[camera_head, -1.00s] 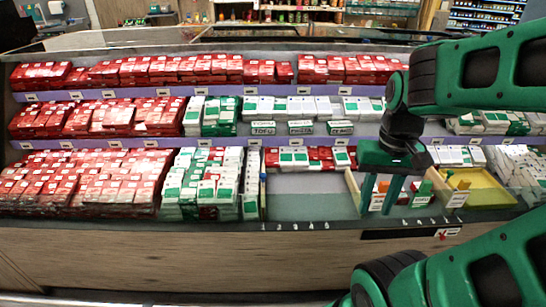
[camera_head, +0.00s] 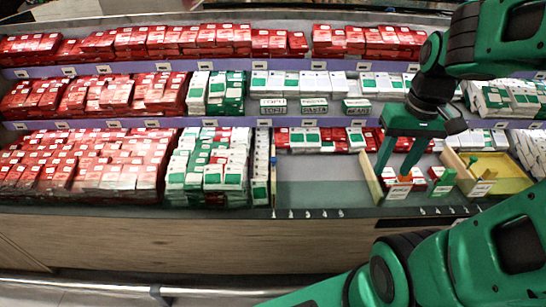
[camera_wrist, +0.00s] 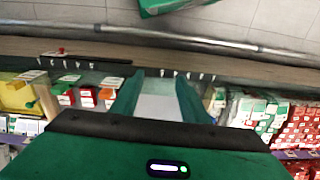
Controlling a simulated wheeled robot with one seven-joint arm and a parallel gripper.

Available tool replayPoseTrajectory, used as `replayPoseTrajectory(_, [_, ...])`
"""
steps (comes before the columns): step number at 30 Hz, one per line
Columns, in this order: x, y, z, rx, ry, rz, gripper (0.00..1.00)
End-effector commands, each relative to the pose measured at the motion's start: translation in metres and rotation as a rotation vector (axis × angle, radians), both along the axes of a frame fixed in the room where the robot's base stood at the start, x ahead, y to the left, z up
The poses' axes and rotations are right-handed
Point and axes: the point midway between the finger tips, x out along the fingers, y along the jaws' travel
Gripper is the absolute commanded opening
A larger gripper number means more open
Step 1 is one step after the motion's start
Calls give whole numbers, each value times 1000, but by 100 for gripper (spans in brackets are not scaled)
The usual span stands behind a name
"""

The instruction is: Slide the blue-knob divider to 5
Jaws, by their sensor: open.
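A thin upright divider (camera_head: 273,185) stands at the left end of the bare grey lane, beside white-green boxes. A small bluish knob seems to sit on its top, too small to be sure. My gripper (camera_head: 397,160) is open and empty, pointing down, well right of that divider. Small number marks (camera_head: 308,214) run along the front edge; the digits are hard to read.
A wooden divider (camera_head: 371,182) bounds the bare lane (camera_head: 320,190) on the right. Red boxes (camera_head: 90,163) fill the left. Shelves with purple edges rise behind.

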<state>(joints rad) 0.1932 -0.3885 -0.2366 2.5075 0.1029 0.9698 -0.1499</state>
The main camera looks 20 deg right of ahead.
Motion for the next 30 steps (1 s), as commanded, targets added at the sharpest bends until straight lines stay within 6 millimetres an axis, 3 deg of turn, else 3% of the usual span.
replayPoseTrajectory(8, [125, 23, -27, 17, -103, 453, 41])
replayPoseTrajectory(12, [185, 46, -49, 31, -168, 673, 41])
replayPoseTrajectory(18, [257, 88, -85, 55, -270, 957, 41])
replayPoseTrajectory(24, [298, 121, -112, 71, -349, 1135, 41])
replayPoseTrajectory(30, [311, 135, -125, 77, -378, 1195, 41])
